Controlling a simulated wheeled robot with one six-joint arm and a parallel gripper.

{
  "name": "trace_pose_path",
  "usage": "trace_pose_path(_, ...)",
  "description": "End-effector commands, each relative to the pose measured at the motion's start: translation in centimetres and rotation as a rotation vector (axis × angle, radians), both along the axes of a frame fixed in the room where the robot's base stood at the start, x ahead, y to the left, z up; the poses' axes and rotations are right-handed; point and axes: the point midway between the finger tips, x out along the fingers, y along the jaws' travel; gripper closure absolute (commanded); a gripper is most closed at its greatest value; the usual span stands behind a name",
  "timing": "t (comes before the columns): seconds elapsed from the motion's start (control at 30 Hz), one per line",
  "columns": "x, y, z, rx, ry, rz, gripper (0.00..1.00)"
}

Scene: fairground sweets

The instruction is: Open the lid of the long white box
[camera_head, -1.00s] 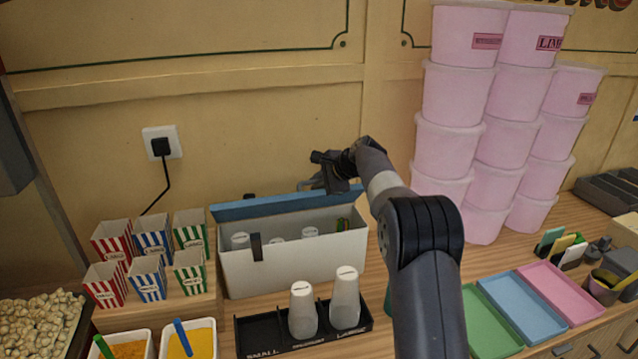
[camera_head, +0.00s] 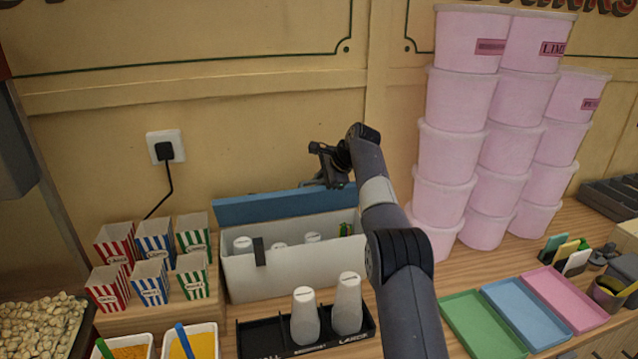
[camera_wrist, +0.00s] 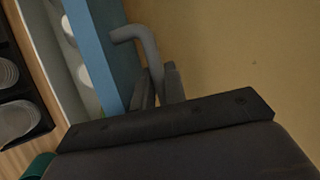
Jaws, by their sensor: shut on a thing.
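The long white box (camera_head: 300,272) stands on the counter against the wall. Its blue lid (camera_head: 262,208) is raised at the back edge and leans up near the wall, so the inside shows. Several white round-topped items (camera_head: 312,238) lie in it. A grey bent handle (camera_wrist: 140,42) stands at the lid's edge in the wrist view. My gripper (camera_head: 330,172) is above the right part of the lid. In the wrist view my gripper (camera_wrist: 157,88) is shut on the handle, and the blue lid (camera_wrist: 98,45) lies beside it.
A black tray (camera_head: 268,340) with white cups stands in front of the box. Striped popcorn boxes (camera_head: 152,283) are at its left. Tall stacks of pink tubs (camera_head: 455,150) stand close to my arm's right. Coloured trays (camera_head: 525,312) lie at front right.

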Motion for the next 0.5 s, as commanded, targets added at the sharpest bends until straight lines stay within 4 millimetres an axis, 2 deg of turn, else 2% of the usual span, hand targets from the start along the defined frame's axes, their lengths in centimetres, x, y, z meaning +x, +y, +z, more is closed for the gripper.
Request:
trace_pose_path(0.47,-0.01,0.01,0.03,-0.003,0.004,-0.001,1.00)
trace_pose_path(0.5,-0.01,0.01,0.01,-0.003,0.004,-0.001,0.87)
